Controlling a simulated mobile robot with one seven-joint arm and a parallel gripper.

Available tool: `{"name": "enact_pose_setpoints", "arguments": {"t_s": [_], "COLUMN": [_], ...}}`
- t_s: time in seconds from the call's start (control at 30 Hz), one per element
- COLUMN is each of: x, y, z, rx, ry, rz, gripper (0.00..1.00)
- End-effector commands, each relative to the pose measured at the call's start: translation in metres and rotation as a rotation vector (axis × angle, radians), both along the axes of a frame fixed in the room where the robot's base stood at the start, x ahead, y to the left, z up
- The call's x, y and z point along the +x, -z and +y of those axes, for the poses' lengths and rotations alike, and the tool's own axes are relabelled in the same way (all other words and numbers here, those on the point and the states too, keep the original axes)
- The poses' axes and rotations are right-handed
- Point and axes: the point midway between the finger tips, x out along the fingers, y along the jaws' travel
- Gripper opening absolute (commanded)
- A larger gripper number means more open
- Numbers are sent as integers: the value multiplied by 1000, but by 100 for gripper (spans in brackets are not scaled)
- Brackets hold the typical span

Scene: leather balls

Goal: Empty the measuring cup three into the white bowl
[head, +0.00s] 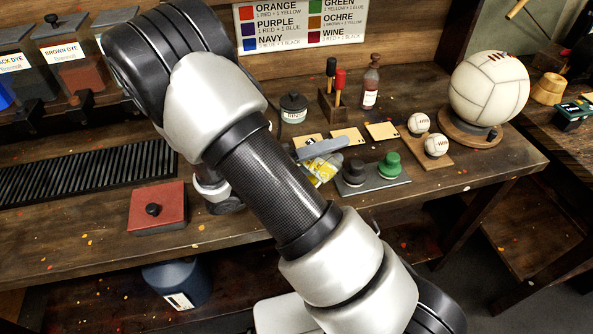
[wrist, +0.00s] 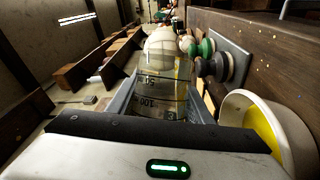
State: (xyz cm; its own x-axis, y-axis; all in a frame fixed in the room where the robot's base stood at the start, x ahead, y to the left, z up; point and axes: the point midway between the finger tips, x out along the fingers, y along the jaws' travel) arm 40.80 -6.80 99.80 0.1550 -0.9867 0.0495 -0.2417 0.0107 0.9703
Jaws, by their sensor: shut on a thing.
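My gripper (wrist: 160,100) is shut on a clear measuring cup (wrist: 158,88) with dark markings, a "100" among them. The tabletop stands along the right of the wrist view, so the cup appears tipped well over onto its side. Faint yellow shows in the cup; how much it holds I cannot tell. The white bowl (wrist: 236,104) is at the lower right of the wrist view, close beside the gripper, with yellow inside. In the head view my arm hides most of the gripper and the bowl; one grey finger (head: 323,148) and yellow-tinted clear material (head: 322,170) show.
Black and green knobbed stamps (head: 388,164) stand on a grey plate just right of the gripper. Two small balls (head: 436,145) and a large white ball (head: 489,86) lie farther right. A red lidded box (head: 157,208) is at the left front.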

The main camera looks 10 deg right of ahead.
Motion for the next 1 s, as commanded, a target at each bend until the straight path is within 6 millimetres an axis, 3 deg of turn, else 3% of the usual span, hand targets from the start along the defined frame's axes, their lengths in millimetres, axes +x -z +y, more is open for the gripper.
{"name": "enact_pose_setpoints", "arguments": {"t_s": [1.0], "x": [5], "y": [-5], "z": [3], "rx": [-40], "ry": [0], "rz": [68], "gripper": [18]}}
